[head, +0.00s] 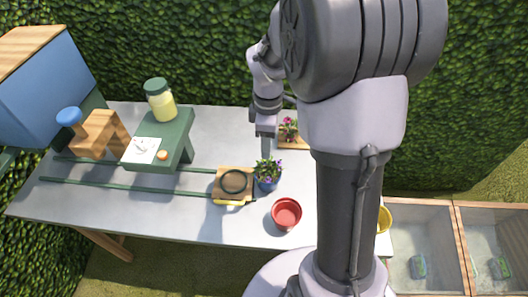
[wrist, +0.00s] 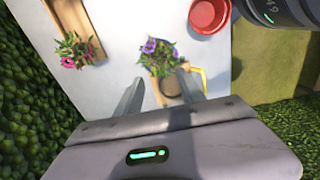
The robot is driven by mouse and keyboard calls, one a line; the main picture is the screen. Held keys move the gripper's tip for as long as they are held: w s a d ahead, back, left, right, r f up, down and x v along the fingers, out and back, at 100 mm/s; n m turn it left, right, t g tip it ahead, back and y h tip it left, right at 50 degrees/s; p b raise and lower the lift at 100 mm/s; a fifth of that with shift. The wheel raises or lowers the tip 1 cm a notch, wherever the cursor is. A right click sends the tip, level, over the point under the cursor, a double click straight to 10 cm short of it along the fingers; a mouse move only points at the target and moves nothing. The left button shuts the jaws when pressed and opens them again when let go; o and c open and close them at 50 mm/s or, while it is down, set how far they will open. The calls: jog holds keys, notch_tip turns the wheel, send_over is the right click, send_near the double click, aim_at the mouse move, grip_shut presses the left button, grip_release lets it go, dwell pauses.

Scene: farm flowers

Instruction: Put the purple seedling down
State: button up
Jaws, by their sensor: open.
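The purple seedling (head: 267,170) has purple flowers and green leaves and stands upright in a blue pot (head: 267,186). The pot looks to stand on the grey table (head: 150,215), beside the right edge of a small wooden platform with a dark ring (head: 234,182). My gripper (head: 266,152) is open, just behind and above the seedling. In the wrist view the seedling (wrist: 158,55) shows beyond and between the two spread fingers (wrist: 160,78). Whether a finger touches the leaves or pot is unclear.
A red pot (head: 286,213) stands to the front right. A pink-flowered seedling (head: 289,128) sits in a wooden tray (head: 294,144) behind. Green rails (head: 130,190) run left from the platform. A green stand (head: 172,135) bears a jar (head: 160,101). Glass-sided bins (head: 425,245) lie right.

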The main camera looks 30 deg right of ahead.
jog(key=s+a+r+m+t, duration=0.3)
jog(key=s+a+r+m, duration=0.6)
jog(key=r, duration=0.3)
jog(key=s+a+m+t+y+b, duration=0.2)
jog(key=s+a+m, duration=0.4)
jog(key=s+a, duration=0.1)
jog(key=shift+s+t+b, duration=0.3)
jog(key=shift+s, duration=0.3)
